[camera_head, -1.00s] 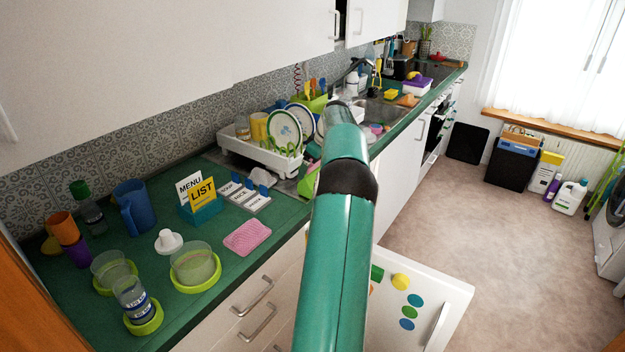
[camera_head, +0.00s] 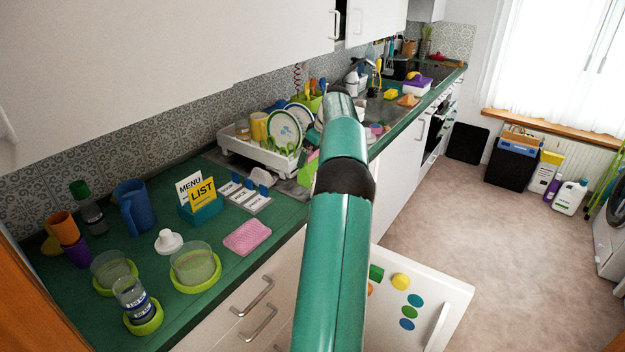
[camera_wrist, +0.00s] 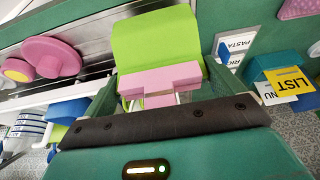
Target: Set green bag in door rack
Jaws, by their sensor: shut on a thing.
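The green bag (camera_wrist: 155,38) is lime green and fills the upper middle of the wrist view, with a pink block-like part (camera_wrist: 160,82) at its near end. My gripper (camera_wrist: 160,90) is shut on the bag at this pink part. The fingers show at either side of it. In the head view my teal arm hides the gripper and most of the bag. An open white cabinet door (camera_head: 440,290) stands low right of my arm, with coloured dots on its face. I cannot make out the rack on it; my arm covers part of the door.
The green counter holds a white dish rack (camera_head: 245,150), a menu sign holder (camera_head: 203,213), a pink sponge or cloth (camera_head: 247,236) and several cups and jars at left. The sink lies beyond my arm.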

